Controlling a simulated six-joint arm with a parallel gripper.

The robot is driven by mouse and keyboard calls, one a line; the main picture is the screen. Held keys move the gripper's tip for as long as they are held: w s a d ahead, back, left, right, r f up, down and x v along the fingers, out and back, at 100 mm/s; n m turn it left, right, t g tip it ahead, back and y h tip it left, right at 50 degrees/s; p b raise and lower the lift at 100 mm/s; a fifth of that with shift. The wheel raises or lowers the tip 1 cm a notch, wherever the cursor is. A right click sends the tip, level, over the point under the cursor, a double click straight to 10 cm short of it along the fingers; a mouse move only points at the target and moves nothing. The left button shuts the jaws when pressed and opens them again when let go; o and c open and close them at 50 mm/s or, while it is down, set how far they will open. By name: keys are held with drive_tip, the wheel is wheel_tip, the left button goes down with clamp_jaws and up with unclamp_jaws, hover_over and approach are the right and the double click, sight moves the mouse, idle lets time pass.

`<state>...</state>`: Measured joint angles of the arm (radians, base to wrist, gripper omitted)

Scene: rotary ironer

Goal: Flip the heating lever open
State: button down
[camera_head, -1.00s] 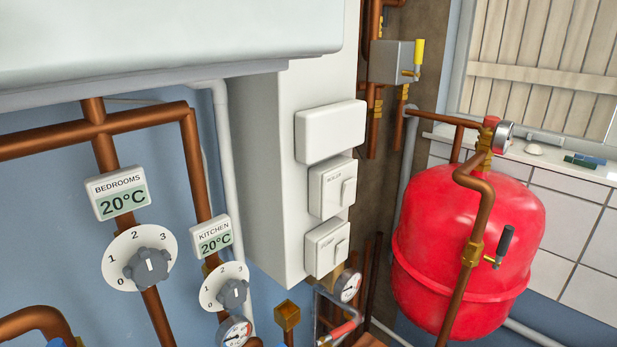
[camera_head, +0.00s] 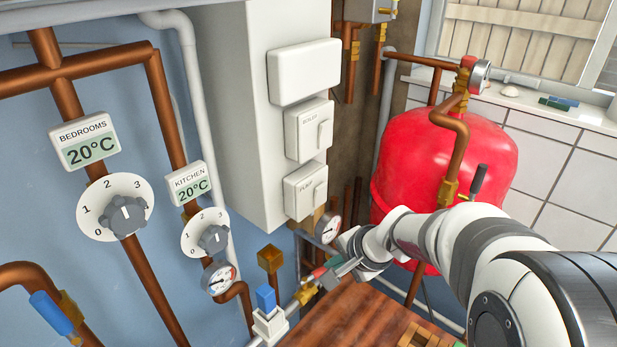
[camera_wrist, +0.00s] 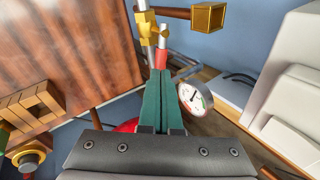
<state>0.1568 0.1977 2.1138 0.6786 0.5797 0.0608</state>
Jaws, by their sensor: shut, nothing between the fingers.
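No lever carries a readable heating label. A red-handled lever (camera_head: 313,273) sits low on a brass valve, below the white boiler and pump switch boxes. In the wrist view the red handle (camera_wrist: 162,57) shows just beyond my fingertips, near a brass fitting (camera_wrist: 150,28). My gripper (camera_head: 333,263) is shut and empty beside the red handle. Its teal fingers (camera_wrist: 162,85) lie together in the wrist view, and I cannot tell whether they touch the handle. Other levers are a black-handled one (camera_head: 478,181) by the red tank and a blue-handled one (camera_head: 52,314) at lower left.
A pressure gauge (camera_head: 328,228) is close to my gripper and shows in the wrist view (camera_wrist: 195,97). A blue-topped valve (camera_head: 266,299) stands left of the red handle. The red tank (camera_head: 400,165) is behind my arm. A wooden surface (camera_head: 340,325) lies below.

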drive_tip(key=shift+x, duration=0.95)
drive_tip(key=shift+w, duration=0.1)
